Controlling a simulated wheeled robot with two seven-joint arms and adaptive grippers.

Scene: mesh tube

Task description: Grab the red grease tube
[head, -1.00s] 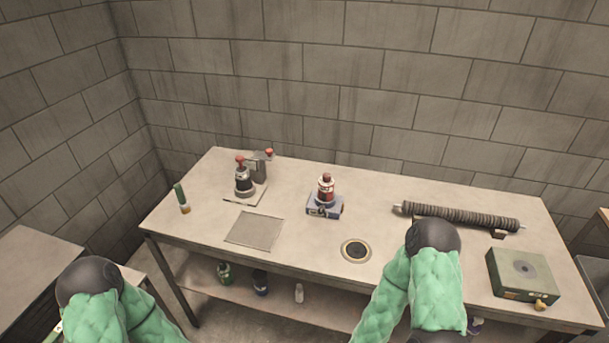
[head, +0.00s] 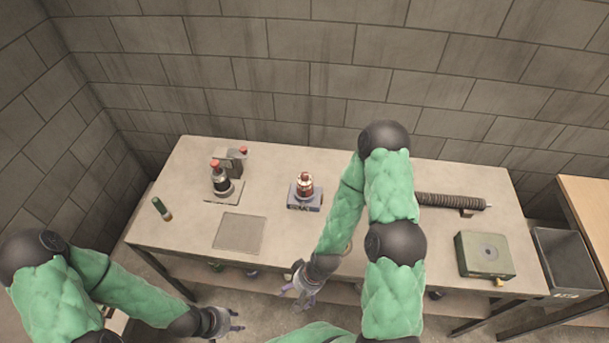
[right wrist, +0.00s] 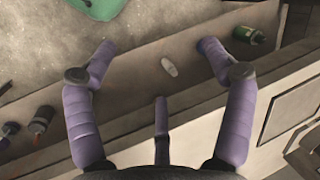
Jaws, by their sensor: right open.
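A red-bodied item with a lighter band (head: 305,182) stands on a blue-grey block (head: 305,200) mid-table in the head view; I cannot tell whether it is the red grease tube. In the right wrist view a small dark item with a red part (right wrist: 41,119) lies at the left, below my gripper. My right gripper (head: 298,293) is open and empty near the table's front edge; its spread purple fingers show in the right wrist view (right wrist: 158,65). My left gripper (head: 238,320) is open and empty in front of the table, low left.
A lower shelf holds a white tube (right wrist: 169,67) and a green container (right wrist: 249,35). On the table are a green tube (head: 161,208), a dark red-topped device (head: 220,182), a flat plate (head: 240,232), a ribbed roller (head: 452,201) and a green box (head: 484,255). A grey bin (head: 570,262) stands right.

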